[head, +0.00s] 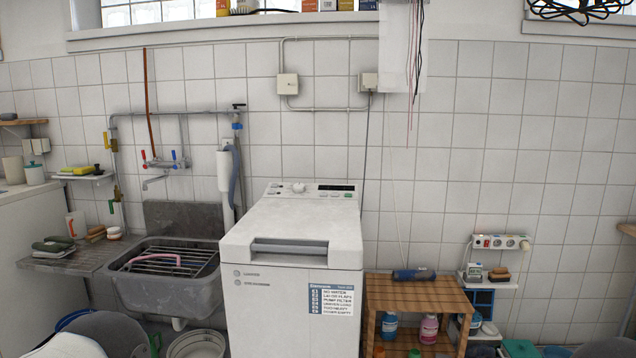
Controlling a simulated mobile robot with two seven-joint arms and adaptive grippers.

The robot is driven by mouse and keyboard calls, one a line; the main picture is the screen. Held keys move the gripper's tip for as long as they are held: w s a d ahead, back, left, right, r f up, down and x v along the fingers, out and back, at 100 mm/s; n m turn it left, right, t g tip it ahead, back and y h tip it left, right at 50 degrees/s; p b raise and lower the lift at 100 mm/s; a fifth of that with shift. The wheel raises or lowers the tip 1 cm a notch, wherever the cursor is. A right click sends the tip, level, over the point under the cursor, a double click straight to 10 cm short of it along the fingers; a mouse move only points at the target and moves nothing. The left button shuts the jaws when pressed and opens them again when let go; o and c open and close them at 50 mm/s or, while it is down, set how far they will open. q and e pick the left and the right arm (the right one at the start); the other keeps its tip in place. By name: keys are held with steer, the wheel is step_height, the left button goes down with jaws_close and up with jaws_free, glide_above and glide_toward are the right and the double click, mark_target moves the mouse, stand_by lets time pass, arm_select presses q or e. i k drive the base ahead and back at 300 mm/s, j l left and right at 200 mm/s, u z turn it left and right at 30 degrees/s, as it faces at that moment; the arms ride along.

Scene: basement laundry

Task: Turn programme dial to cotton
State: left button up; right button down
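A white top-loading washing machine (290,240) stands in the middle of the head view, against the tiled wall. Its control panel runs along the back of the top. The round white programme dial (299,188) is on that panel, left of a small dark display (336,188). The dial is too small for me to read its setting, and I see no readable programme names around it. The lid is closed, with a grey recessed handle (289,247) at its front edge. Neither of my grippers is in view.
A grey sink (165,290) with a rack stands left of the machine, with pipes above it. A wooden slatted table (415,293) holding a dark blue cylindrical object (413,274) stands on the right. Bottles sit below. The space above the machine's lid is clear.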

mark_target(297, 188)
steer(key=i+j+z, duration=0.15)
steer(key=j+z, duration=0.2)
steer(key=j, duration=0.35)
steer(key=j+z, duration=0.4)
steer(key=j, duration=0.35)
steer(key=i, duration=0.05)
